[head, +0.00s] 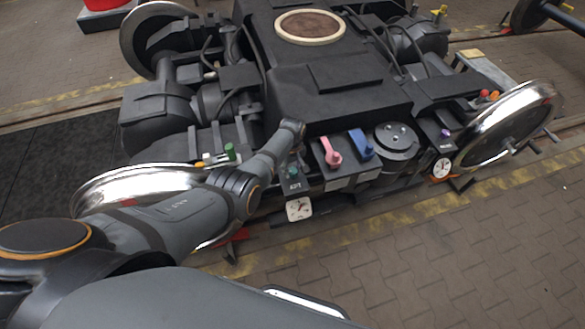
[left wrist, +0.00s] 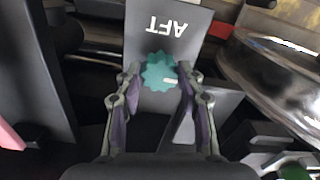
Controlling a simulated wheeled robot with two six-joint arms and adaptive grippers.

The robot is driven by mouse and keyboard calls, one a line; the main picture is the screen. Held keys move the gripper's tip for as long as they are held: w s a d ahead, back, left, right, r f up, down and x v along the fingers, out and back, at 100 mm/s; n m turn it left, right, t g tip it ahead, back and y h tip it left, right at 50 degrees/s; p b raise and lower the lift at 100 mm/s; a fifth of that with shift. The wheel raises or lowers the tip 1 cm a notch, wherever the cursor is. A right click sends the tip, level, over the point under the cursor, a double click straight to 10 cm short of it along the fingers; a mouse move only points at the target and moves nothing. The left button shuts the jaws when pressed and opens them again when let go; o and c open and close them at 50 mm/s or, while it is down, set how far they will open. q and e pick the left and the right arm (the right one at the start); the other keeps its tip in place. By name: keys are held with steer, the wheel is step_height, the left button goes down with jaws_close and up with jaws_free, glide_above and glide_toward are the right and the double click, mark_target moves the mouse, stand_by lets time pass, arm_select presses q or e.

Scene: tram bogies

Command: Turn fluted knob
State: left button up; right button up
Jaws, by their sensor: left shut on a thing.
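The fluted knob (left wrist: 158,70) is teal with scalloped edges and a small pale mark. It sits on a grey plate (left wrist: 142,36) lettered AFT, upside down in the left wrist view. My left gripper (left wrist: 160,78) is shut on the knob, one finger at each side of it. In the head view my left gripper (head: 293,158) reaches down to the small AFT panel (head: 292,186) on the bogie's near side, where it hides much of the knob. My right gripper is in neither view.
A pink lever (head: 331,153) and a blue lever (head: 361,145) stand just right of the AFT panel. A white dial (head: 299,208) hangs below it. A green knob (head: 230,151) is to the left. Shiny wheels (head: 507,125) flank the bogie. Paved floor (head: 430,260) in front is clear.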

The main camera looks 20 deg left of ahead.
arm_select(q)
steer(key=m, duration=0.4)
steer(key=shift+m, duration=0.3)
steer(key=m, duration=0.4)
steer(key=shift+m+p, duration=0.3)
steer(key=shift+p, duration=0.1)
steer(key=m, duration=0.4)
steer(key=shift+m, duration=2.1)
steer(key=o, duration=1.2)
